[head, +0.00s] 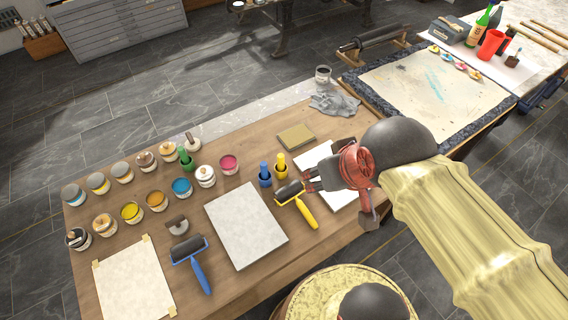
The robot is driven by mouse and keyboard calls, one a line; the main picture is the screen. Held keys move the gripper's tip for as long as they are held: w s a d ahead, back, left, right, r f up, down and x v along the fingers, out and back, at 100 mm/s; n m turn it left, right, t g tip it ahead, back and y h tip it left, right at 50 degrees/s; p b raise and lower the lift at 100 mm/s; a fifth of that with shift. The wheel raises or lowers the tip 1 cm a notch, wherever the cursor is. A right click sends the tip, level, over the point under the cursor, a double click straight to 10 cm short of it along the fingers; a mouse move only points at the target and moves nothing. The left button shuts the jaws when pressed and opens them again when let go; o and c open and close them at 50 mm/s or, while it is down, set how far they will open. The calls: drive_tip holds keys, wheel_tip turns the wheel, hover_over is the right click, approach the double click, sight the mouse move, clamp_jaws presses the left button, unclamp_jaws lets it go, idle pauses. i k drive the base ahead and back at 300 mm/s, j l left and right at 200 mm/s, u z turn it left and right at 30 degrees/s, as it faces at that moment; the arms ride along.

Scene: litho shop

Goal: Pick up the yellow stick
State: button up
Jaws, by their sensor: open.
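A short upright yellow stick (281,166) with a wider base stands on the wooden table, right beside a similar blue one (265,174). My gripper (309,180) is open, with its fingers pointing left, a little to the right of the yellow stick. A gap shows between the fingertips and the stick, and nothing is visible between the fingers. I cannot tell the gripper's height above the table. A roller with a yellow handle (307,214) lies just below the fingertips in the picture.
A white slab (245,225) lies left of the roller. Another pale slab (343,197) is partly hidden under my gripper. An olive block (296,137) lies behind the yellow stick. Several ink cans and a blue-handled roller (190,262) occupy the left. A grey cloth (335,103) lies at the back.

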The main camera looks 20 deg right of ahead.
sight(280, 157)
drive_tip(key=u, duration=1.3)
drive_tip(key=z, duration=1.3)
drive_tip(key=i+l, duration=0.1)
drive_tip(key=l, duration=0.25)
drive_tip(key=i+l+u, duration=0.1)
drive_tip(key=l, duration=0.3)
